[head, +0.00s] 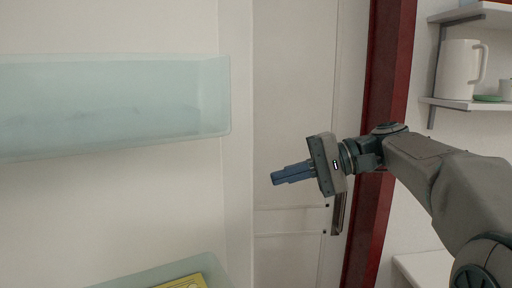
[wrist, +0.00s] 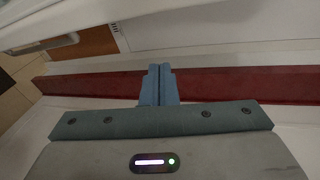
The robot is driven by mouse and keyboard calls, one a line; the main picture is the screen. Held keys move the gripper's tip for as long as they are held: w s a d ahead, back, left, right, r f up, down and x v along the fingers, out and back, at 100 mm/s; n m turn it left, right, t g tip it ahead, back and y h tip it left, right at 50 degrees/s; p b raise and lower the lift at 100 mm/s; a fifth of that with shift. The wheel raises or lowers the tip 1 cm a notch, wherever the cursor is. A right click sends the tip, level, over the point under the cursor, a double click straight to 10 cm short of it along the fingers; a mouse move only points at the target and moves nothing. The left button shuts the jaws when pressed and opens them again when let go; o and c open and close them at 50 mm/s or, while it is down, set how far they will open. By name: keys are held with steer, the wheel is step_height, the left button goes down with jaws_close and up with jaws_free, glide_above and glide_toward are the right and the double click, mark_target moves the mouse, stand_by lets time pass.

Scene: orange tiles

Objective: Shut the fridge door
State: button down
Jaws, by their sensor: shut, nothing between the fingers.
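The fridge door (head: 110,200) fills the left of the head view. It stands open, with its white inner side facing me and a pale translucent bin (head: 110,105) on it. Its right edge runs upright left of my arm. My gripper (head: 274,178) is shut and empty, fingers pointing left, and appears just right of that edge. I cannot tell whether it touches the door. In the wrist view the closed blue fingers (wrist: 159,70) show in front of a dark red strip. The fridge body is not clearly visible.
A second bin (head: 140,279) with something yellow (head: 185,282) in it shows at the bottom left. A dark red upright post (head: 378,215) stands behind my wrist. At the right, wall shelves (head: 470,105) hold a white pitcher (head: 458,70) and small dishes.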

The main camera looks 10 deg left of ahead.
mark_target(249, 145)
step_height(249, 145, up, 7)
steer(key=w+n+g+y, duration=0.2)
steer(key=n+g+y, duration=0.1)
steer(key=g, duration=0.1)
steer(key=p+x, duration=0.2)
steer(key=x, duration=0.8)
steer(key=s+d, duration=0.2)
steer(key=d, duration=0.1)
steer(key=shift+s+f, duration=0.3)
steer(key=shift+s, duration=0.1)
